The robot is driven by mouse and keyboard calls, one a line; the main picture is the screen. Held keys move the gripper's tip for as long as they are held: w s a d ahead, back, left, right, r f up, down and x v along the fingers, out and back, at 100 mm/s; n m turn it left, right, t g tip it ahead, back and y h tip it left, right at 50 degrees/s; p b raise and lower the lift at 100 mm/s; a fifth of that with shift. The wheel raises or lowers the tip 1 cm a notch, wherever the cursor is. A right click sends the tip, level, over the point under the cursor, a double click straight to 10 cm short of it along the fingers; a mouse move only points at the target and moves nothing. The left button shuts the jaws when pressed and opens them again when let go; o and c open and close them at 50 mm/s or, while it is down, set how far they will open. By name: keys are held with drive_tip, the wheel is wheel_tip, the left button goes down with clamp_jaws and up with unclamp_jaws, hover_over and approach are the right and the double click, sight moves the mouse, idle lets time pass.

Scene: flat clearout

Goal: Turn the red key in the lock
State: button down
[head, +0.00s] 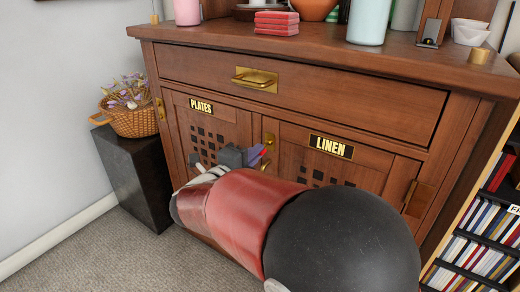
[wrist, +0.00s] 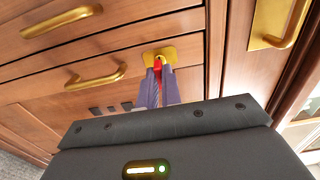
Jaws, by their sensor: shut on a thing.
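The red key sits at the brass lock plate on the wooden cabinet's front. In the wrist view the red key (wrist: 158,66) shows between my fingertips, against the brass lock plate (wrist: 163,52). My gripper (wrist: 159,78) has its two purple-grey fingers shut on the key. In the head view my gripper (head: 257,155) is at the middle of the cabinet, between the PLATES door (head: 232,117) and the LINEN door (head: 295,150). A bit of red shows at its tips. The key's shaft and most of its bow are hidden by the fingers.
A drawer with a brass handle (head: 254,78) is above the doors, closed. Cups, bowls and a red stack (head: 276,22) stand on the cabinet top. A dark block (head: 138,178) with a flower basket (head: 130,115) is at left; a bookshelf (head: 480,235) is at right.

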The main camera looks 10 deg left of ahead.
drive_tip(key=shift+r, duration=0.1)
drive_tip(key=shift+n+p, duration=1.6)
drive_tip(key=shift+p, duration=0.4)
